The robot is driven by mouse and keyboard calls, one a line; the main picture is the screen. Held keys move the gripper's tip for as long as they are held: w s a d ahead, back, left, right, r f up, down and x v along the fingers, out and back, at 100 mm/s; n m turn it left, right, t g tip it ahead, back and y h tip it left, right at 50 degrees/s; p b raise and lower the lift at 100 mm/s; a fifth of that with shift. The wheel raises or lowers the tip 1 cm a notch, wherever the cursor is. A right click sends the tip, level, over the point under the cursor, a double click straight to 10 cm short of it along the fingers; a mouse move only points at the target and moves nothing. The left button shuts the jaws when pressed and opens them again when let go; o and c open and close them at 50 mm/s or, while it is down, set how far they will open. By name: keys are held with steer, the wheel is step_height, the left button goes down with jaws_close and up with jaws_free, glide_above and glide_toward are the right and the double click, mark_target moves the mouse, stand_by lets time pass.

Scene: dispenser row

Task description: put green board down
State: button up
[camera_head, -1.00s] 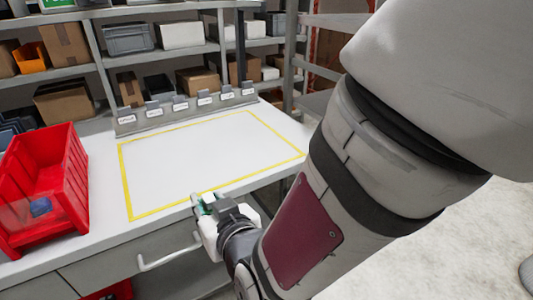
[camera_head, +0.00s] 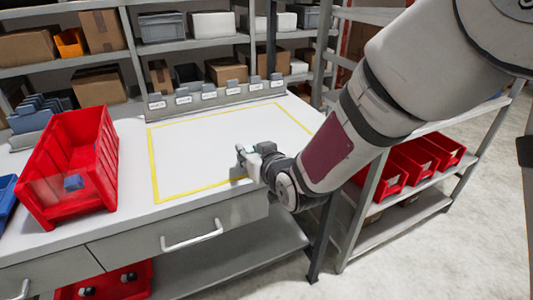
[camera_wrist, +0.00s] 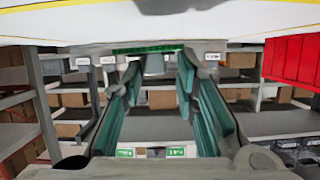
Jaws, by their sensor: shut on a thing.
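My gripper (camera_head: 245,156) is over the near right part of the yellow-outlined area (camera_head: 181,194) on the white bench. In the wrist view, my gripper (camera_wrist: 157,62) has its teal-lined fingers closing in on a thin green strip, the edge of the green board (camera_wrist: 148,49). The board is seen edge-on there, close to the white bench surface (camera_wrist: 70,28). I cannot tell whether it touches the bench. In the head view the board is mostly hidden by the gripper.
A red bin (camera_head: 57,190) with a small blue item stands at the left. A row of labelled dispensers (camera_head: 210,96) lines the back of the bench. The rest of the outlined area is clear. Shelves with boxes stand behind, and red bins (camera_head: 412,160) at the right.

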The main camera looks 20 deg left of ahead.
steer(key=shift+f, duration=1.65)
steer(key=shift+f, duration=0.1)
steer(key=o, duration=1.1)
steer(key=shift+c, duration=0.2)
steer(key=v, duration=1.2)
